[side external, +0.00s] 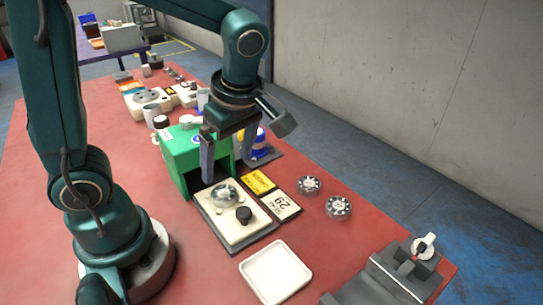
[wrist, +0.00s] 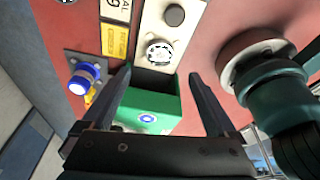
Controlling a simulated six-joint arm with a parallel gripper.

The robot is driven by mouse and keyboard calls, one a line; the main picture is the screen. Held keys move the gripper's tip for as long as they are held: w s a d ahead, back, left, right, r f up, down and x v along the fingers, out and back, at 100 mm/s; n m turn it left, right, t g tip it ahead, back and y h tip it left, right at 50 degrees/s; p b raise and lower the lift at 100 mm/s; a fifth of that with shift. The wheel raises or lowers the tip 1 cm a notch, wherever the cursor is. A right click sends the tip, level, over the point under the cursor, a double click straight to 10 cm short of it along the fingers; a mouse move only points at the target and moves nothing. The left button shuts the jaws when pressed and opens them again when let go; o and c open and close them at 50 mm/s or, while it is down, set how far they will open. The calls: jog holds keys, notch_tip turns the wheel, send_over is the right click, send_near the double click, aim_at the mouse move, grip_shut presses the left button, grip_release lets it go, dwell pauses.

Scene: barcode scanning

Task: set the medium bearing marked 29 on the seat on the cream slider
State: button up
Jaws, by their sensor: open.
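The cream slider (side external: 236,229) lies at the front of the green housing; it also shows in the wrist view (wrist: 152,22). A round silver bearing (side external: 225,193) sits at the seat end of the slider, next to a black knob (side external: 243,213); the bearing shows in the wrist view too (wrist: 158,52). I cannot read its marking or tell whether it is fully down. My gripper (side external: 228,180) is open above that end, its fingers (wrist: 160,71) apart with nothing between them. Two other bearings (side external: 310,185) (side external: 338,206) lie on the red table to the right.
The green housing (side external: 180,155) stands close behind the slider. A yellow label (side external: 258,182) and a plate reading 29 (side external: 281,206) lie beside it. A white tray (side external: 275,272) and a grey fixture (side external: 400,275) are in front. A blue-capped item (wrist: 85,75) stands beside the housing.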

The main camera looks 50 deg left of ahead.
jog(key=s+d+r+m+t+h, duration=0.1)
jog(key=s+d+r+m+t, duration=0.1)
jog(key=m, duration=0.8)
jog(key=s+d+r+m+t+h, duration=0.1)
jog(key=m+t, duration=0.3)
jog(key=m, duration=0.6)
jog(key=shift+s+d+r+h, duration=0.35)
jog(key=shift+s+r+h, duration=0.3)
jog(key=shift+s, duration=0.25)
